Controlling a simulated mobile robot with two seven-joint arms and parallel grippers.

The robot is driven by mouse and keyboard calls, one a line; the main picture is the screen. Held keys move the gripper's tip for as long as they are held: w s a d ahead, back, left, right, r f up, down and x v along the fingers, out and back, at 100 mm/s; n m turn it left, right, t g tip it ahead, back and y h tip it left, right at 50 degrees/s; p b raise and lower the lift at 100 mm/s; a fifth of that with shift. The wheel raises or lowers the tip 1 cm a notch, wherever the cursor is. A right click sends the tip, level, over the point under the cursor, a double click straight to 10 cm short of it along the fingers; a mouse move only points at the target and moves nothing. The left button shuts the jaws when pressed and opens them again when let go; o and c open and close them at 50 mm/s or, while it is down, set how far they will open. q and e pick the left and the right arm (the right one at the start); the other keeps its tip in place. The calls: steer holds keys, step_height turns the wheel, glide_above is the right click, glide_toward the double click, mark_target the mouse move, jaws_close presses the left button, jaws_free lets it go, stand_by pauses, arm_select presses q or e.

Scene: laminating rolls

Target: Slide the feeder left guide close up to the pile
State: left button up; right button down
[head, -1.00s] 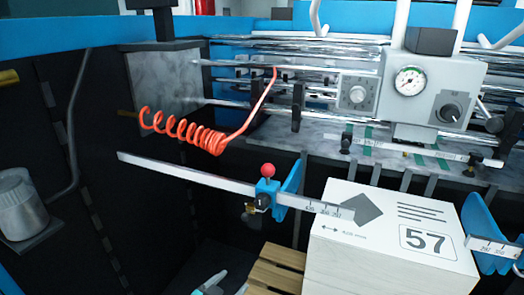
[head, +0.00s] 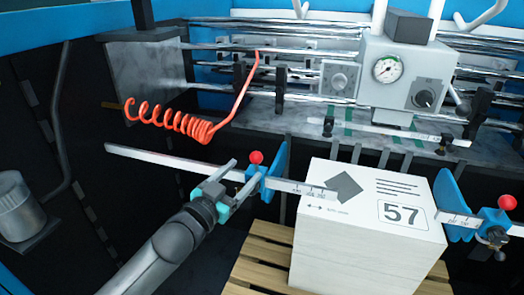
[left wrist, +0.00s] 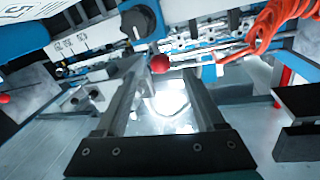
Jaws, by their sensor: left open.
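The feeder left guide is a blue upright plate (head: 279,163) with a blue clamp and a red ball knob (head: 256,157), on a silver scale bar. A gap separates the plate from the left side of the white pile (head: 365,245) marked 57. My left gripper (head: 236,178) is open just left of the clamp, its fingers pointing at it. In the left wrist view the red knob (left wrist: 160,63) shows between and beyond the open fingertips (left wrist: 160,78). Whether the fingers touch the clamp cannot be told. My right gripper is not in view.
The pile stands on a wooden pallet (head: 262,262). A right guide (head: 458,206) with its own red knob stands at the pile's right. A coiled red hose (head: 170,121) hangs behind the bar. A gauge box (head: 405,75) is above the pile.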

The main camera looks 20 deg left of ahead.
arm_select(q)
steer(key=x, duration=1)
steer(key=shift+w, duration=0.15)
steer(key=shift+d, duration=0.1)
jaws_close()
stand_by(0.4)
stand_by(0.8)
